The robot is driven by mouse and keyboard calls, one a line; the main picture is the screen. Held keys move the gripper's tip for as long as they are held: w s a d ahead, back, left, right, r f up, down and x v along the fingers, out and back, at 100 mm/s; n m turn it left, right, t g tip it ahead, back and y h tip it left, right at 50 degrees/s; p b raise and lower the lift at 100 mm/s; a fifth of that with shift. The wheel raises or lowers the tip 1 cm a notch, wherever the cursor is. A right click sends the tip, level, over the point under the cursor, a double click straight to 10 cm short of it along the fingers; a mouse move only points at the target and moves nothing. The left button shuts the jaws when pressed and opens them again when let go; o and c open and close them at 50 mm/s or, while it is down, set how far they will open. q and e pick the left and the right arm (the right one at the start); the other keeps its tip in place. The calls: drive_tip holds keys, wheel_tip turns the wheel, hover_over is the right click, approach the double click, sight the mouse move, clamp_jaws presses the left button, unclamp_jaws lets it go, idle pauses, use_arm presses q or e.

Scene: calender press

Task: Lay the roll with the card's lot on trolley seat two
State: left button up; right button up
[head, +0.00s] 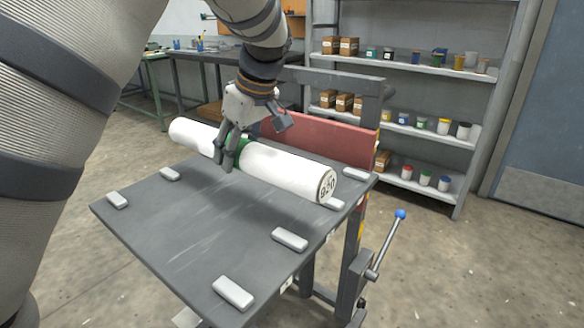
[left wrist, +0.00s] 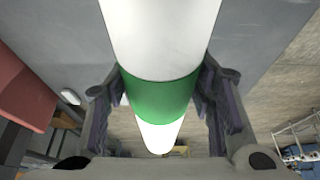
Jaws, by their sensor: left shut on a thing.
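A white roll (head: 285,171) with a green band lies lengthwise over the far part of the grey trolley top (head: 185,225). Its near end face carries a printed number that looks like 920. My left gripper (head: 227,155) comes down from above and is shut on the roll at its green band. In the left wrist view the fingers (left wrist: 160,105) stand on both sides of the green band (left wrist: 160,95). I cannot tell whether the roll touches the trolley top or hangs just above it. No card shows. My right gripper is not in view.
Pale blocks (head: 290,240) stand along both side edges of the trolley top, and the nearer part is bare. A red panel (head: 330,138) rises behind the roll. A blue-knobbed lever (head: 387,243) stands at the right. Shelves (head: 410,133) with jars and boxes are behind.

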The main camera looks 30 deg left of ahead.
use_arm(q)
drive_tip(key=f, duration=0.1)
drive_tip(key=w+a+f, duration=0.1)
drive_tip(key=f, duration=0.1)
drive_tip(key=w+a+f, duration=0.1)
drive_tip(key=shift+w+a+f+b, duration=0.2)
drive_tip(key=shift+w+b, duration=0.05)
drive_tip(key=shift+b, duration=0.05)
drive_tip(key=shift+w+a+f, duration=0.1)
drive_tip(key=shift+w+f, duration=0.05)
drive_tip(key=shift+f, duration=0.75)
drive_tip(key=shift+w+a+f, duration=0.1)
drive_tip(key=shift+f, duration=0.8)
drive_tip(key=shift+f, duration=0.15)
drive_tip(key=o, duration=1.5)
drive_tip(key=v, duration=1.2)
